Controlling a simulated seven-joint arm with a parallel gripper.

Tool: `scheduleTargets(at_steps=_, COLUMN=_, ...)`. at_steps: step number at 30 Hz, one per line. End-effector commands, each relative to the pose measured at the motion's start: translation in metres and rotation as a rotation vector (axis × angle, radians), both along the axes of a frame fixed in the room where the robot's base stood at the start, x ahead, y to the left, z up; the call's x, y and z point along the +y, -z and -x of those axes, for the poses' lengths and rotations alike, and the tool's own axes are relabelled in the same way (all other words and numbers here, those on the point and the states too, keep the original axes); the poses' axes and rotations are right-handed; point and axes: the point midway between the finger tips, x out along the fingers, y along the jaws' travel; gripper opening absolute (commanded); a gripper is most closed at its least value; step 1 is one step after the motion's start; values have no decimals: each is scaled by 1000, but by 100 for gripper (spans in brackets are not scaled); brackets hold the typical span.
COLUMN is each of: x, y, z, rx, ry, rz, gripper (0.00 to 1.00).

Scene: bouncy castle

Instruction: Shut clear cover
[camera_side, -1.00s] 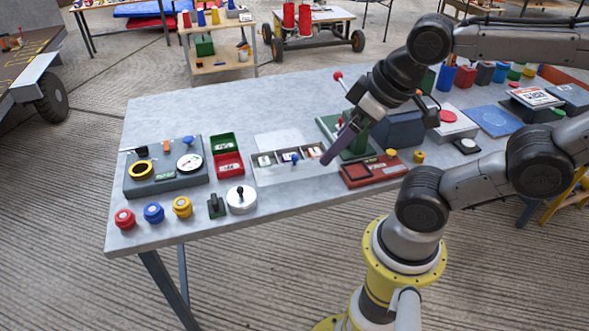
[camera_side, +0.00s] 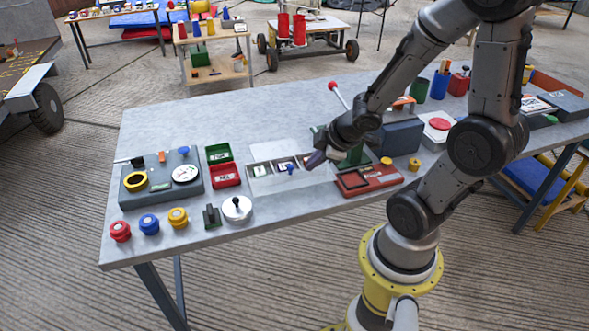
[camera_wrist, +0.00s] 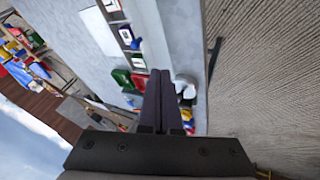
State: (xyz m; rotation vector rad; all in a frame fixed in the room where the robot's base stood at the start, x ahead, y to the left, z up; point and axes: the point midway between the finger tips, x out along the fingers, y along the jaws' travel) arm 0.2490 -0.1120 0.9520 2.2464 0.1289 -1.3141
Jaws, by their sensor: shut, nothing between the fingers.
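A grey tray (camera_side: 262,184) with several compartments lies mid-table; small white items and a blue knob show in it. A pale, flat panel (camera_side: 274,149), which looks like the clear cover, stands or lies behind its back edge; I cannot tell its exact tilt. The tray also shows in the wrist view (camera_wrist: 126,36), with the panel (camera_wrist: 99,32) beside it. My gripper (camera_side: 313,161) is at the tray's right end, apart from the panel. Its dark purple fingers show together and empty in the wrist view (camera_wrist: 160,76). Whether they touch the tray is unclear.
A red box (camera_side: 368,181) and green lever press (camera_side: 352,158) stand close on the right. Red and green bins (camera_side: 225,176) and a grey gauge box (camera_side: 163,192) are left. The table's back left is clear.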

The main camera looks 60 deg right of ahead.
Motion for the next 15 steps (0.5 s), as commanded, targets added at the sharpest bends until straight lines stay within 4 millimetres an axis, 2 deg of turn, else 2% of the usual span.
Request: scheduleTargets(at_steps=15, x=-5, y=20, z=-14, rx=-3, ry=2, rz=1, gripper=0)
